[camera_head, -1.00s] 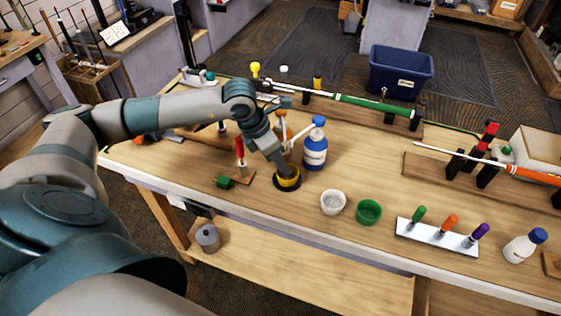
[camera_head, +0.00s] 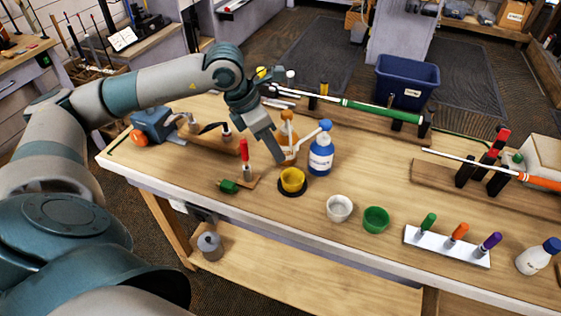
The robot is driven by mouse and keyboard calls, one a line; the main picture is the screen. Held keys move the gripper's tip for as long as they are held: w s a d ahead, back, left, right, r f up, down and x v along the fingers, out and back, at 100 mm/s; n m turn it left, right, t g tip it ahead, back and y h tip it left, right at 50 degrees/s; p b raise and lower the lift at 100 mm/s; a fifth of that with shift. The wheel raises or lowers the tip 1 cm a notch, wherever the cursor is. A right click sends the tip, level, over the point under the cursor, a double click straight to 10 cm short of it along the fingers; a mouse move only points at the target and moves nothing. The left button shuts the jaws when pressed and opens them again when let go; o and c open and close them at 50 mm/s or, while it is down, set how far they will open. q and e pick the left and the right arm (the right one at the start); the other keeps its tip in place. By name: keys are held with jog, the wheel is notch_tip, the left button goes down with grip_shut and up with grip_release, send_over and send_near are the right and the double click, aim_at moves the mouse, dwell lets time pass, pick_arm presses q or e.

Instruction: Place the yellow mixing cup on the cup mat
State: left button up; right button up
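The yellow mixing cup (camera_head: 292,179) stands upright on the round black cup mat (camera_head: 284,193) near the front edge of the bench. The mat's dark rim shows around the cup's base. My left gripper (camera_head: 277,157) is above and a little behind the cup, to its left, apart from it. Its fingers overlap from this angle, so I cannot tell how far apart they are. The cup is not in them. My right gripper is not in view.
An amber pump bottle (camera_head: 287,142) and a blue-and-white pump bottle (camera_head: 321,152) stand close behind the cup. A white cup (camera_head: 339,207) and a green cup (camera_head: 376,219) stand to its right. A small stand with a red-handled tool (camera_head: 245,153) is at its left.

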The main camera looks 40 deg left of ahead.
pick_arm(q)
jog(key=shift+b+v, duration=0.3)
jog(key=shift+v, duration=1.55)
jog(key=shift+d, duration=0.1)
